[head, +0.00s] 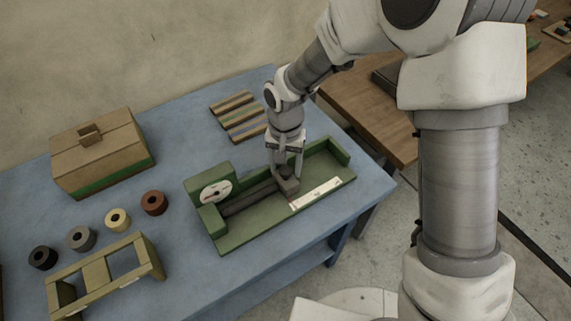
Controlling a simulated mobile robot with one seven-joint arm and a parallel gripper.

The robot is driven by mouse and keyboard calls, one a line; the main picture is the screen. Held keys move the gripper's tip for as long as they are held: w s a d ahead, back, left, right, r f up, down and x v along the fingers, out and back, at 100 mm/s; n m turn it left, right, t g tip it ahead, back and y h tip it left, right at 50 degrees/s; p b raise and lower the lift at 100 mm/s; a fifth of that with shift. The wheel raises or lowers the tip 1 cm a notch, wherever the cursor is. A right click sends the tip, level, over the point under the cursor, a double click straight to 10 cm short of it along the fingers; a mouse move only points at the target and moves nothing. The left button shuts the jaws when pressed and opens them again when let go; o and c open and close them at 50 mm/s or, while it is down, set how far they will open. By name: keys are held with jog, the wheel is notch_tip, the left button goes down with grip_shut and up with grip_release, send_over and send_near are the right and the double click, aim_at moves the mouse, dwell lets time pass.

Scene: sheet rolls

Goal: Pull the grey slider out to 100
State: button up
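The grey slider (287,184) sits on dark rails (248,199) inside a green tray-like fixture (240,240) on the blue table. A white scale strip (316,193) lies along the fixture's front right part; its numbers are too small to read. A round white dial (216,191) with a dark pointer is on the fixture's left block. My gripper (287,174) points down at the slider, with its fingers around the slider's top. The fingertips are partly hidden against the slider, so I cannot tell whether they grip it.
A wooden box with a handle (100,155) stands at the back left. Several rolls, including a red-brown one (154,203), and a wooden frame (105,275) are at the left. Striped strips (238,115) lie behind the fixture. A brown table (370,115) adjoins at right.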

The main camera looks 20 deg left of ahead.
grip_shut()
dwell(1.2)
